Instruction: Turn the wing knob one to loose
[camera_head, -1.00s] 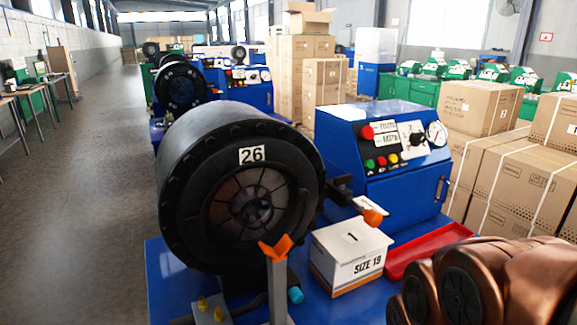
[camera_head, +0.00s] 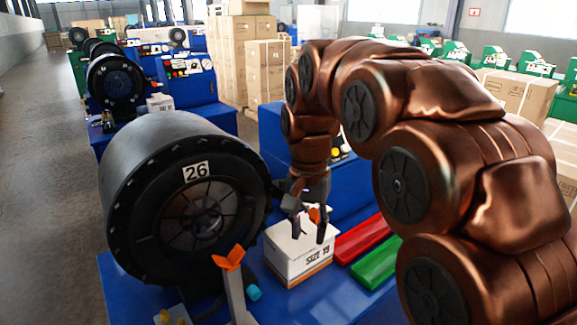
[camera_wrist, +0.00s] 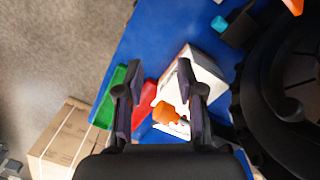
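One orange wing knob (camera_head: 314,215) is at the right side of the black crimper head marked 26 (camera_head: 155,230). It also shows in the wrist view (camera_wrist: 167,113), between my fingers. A second orange wing knob (camera_head: 229,260) sits on a grey upright in front of the head. It peeks in at the wrist view's top right corner (camera_wrist: 296,6). I see no number on either knob. My gripper (camera_head: 309,237) is open, pointing down around the right knob; the wrist view shows both fingers (camera_wrist: 160,75) spread, with no clear contact.
A white SIZE 19 box (camera_head: 296,257) stands just below my gripper. Red (camera_head: 357,238) and green (camera_head: 377,262) trays lie right of it on the blue base (camera_head: 120,285). The control cabinet (camera_head: 271,140) is partly hidden by my arm. A cyan knob (camera_head: 253,292) is near the front upright.

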